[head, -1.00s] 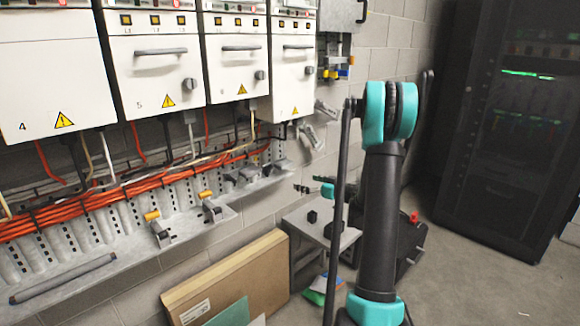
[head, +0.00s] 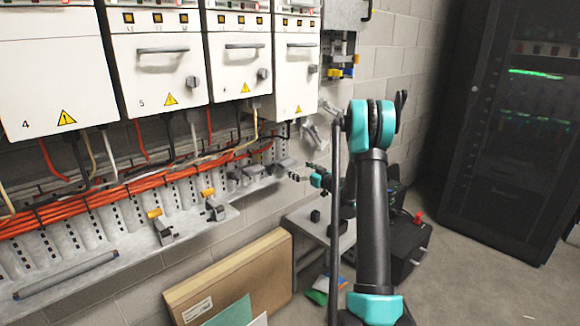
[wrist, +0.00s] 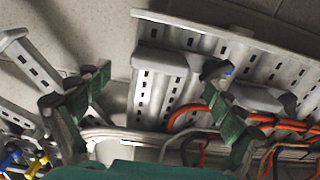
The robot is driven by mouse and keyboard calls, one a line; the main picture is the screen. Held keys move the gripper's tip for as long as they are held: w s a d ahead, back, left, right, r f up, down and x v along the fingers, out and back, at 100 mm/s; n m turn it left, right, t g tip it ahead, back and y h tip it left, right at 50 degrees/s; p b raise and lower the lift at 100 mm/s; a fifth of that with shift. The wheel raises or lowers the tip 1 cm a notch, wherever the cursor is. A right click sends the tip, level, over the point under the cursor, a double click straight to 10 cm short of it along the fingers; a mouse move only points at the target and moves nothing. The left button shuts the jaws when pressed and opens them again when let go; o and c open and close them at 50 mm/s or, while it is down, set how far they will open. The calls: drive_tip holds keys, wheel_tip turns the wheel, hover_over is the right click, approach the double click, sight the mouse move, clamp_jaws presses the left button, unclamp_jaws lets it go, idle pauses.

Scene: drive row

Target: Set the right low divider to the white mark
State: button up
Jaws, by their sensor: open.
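Several grey low dividers stand at the right end of the perforated tray (head: 110,240) below the cabinets. The rightmost divider (head: 284,165) appears to be the right low one. In the wrist view a grey divider top (wrist: 160,60) lies between my fingers, and another (wrist: 262,98) shows beyond the right finger. My gripper (head: 304,172) is open and empty, just right of the rightmost divider in the head view; its fingers spread wide in the wrist view (wrist: 135,92). Contact with the divider cannot be told. I cannot make out the white mark.
Orange cables (head: 120,192) run along the tray under the white cabinets (head: 155,60). Two orange-topped clamps (head: 158,226) stand farther left. A cardboard box (head: 230,275) leans below, beside a low grey table (head: 322,232). Open floor lies at right.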

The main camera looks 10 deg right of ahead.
sight(292, 165)
drive_tip(key=x, duration=0.6)
drive_tip(key=shift+s, duration=0.1)
